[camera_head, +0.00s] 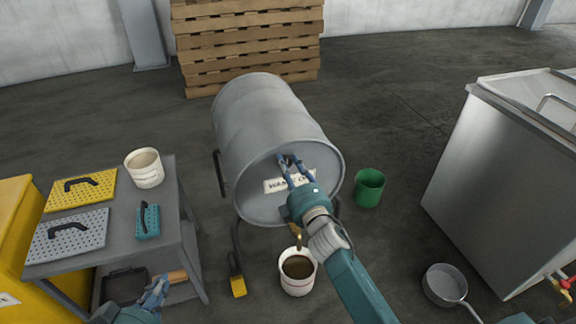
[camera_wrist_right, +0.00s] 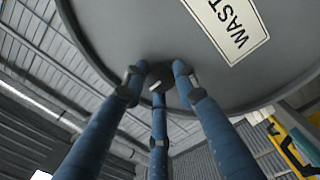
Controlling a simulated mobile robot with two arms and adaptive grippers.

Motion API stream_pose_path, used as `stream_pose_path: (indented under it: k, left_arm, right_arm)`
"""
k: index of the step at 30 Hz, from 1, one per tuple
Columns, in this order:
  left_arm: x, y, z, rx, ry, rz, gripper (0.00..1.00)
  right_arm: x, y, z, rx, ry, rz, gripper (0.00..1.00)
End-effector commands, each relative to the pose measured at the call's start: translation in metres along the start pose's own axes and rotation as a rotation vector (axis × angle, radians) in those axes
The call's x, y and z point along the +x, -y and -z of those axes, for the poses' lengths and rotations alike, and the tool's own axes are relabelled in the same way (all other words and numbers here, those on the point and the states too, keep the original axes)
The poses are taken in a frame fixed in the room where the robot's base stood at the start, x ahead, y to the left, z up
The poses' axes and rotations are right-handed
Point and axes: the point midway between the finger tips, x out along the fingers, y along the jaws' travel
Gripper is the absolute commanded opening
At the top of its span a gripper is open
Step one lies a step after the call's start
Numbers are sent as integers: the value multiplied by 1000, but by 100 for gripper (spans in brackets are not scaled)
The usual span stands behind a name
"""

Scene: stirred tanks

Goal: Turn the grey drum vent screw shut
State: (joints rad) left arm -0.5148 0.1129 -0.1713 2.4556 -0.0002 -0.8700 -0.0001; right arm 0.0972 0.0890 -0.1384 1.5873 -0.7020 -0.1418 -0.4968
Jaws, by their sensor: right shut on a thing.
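The grey drum (camera_head: 262,120) lies on its side on a dark stand, its round end facing me with a white label that starts "WAST". My right gripper (camera_head: 287,160) is at the upper part of that end, in front of the label. In the right wrist view its three blue fingers (camera_wrist_right: 159,85) are closed around the dark vent screw (camera_wrist_right: 158,74) near the drum's rim. In the head view the fingers mostly hide the screw. My left gripper (camera_head: 155,293) is low at the bottom left, away from the drum; its finger opening is unclear.
A white bucket of dark liquid (camera_head: 297,272) stands under the drum's front. A green bucket (camera_head: 369,187) and a metal pan (camera_head: 444,284) are on the floor to the right. A grey cart (camera_head: 175,222) stands left; a steel tank (camera_head: 490,170) stands right.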

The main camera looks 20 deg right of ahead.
Motion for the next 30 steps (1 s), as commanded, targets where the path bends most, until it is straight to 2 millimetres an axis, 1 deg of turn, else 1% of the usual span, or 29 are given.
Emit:
stream_pose_path:
  k: [1,10,11,12,13,23,26,30]
  left_arm:
    - [0,0,0,0,1,1,0]
    - [0,0,0,0,1,1,0]
    - [0,0,0,0,1,1,0]
    - [0,1,0,0,0,1,0]
    - [0,1,0,0,0,1,0]
    - [-1,1,3,5,-6,0,0]
    - [-1,0,2,4,-5,0,0]
    - [0,0,2,3,-4,0,0]
  right_arm:
    - [1,-3,-7,1,13,-3,2]
    - [1,-2,-7,1,14,-2,2]
    - [1,-2,-7,1,14,-2,34]
    - [1,-2,-7,1,14,-2,42]
    - [1,-2,-7,1,13,-1,48]
    - [-2,0,-4,1,7,1,48]
    - [-12,1,-4,1,7,2,48]
    - [-39,2,-4,2,9,3,48]
